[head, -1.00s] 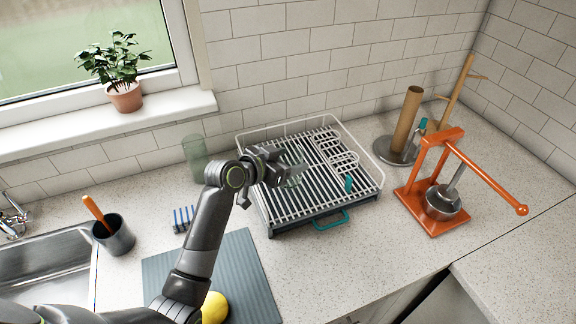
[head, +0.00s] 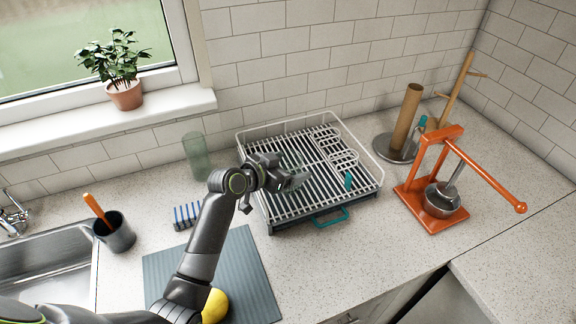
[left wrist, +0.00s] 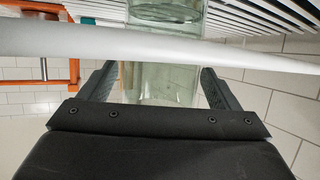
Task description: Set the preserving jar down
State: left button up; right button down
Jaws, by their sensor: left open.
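The preserving jar is clear, greenish glass. In the left wrist view the jar (left wrist: 165,82) shows between my two fingers, crossed by a pale rack bar. In the head view the jar (head: 293,160) is faint, over the slats of the white dish rack (head: 370,160) and partly behind my gripper. My left gripper (head: 293,180) is open around the jar, low over the rack; whether a finger touches the glass I cannot tell. In the left wrist view the left gripper (left wrist: 160,85) has a finger on each side of the jar. My right gripper is not in view.
A tall clear glass vessel (head: 196,157) stands left of the rack. An orange press (head: 430,180) and a paper roll holder (head: 405,120) stand to the right.

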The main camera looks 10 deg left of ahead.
pick_arm(q)
jog(key=shift+r, duration=0.1)
jog(key=shift+s+a+r+p, duration=0.1)
jog(key=shift+r+p, duration=0.05)
jog(key=shift+p, duration=0.2)
jog(key=p+v, duration=0.5)
jog(key=v, duration=0.5)
jog(key=shift+s+a+r, duration=0.1)
jog(key=shift+s+a, duration=0.05)
jog(key=shift+s, duration=0.1)
jog(key=shift+s+a+r+p, duration=0.15)
jog(key=shift+s+a+p, duration=0.1)
jog(key=shift+s+p, duration=0.15)
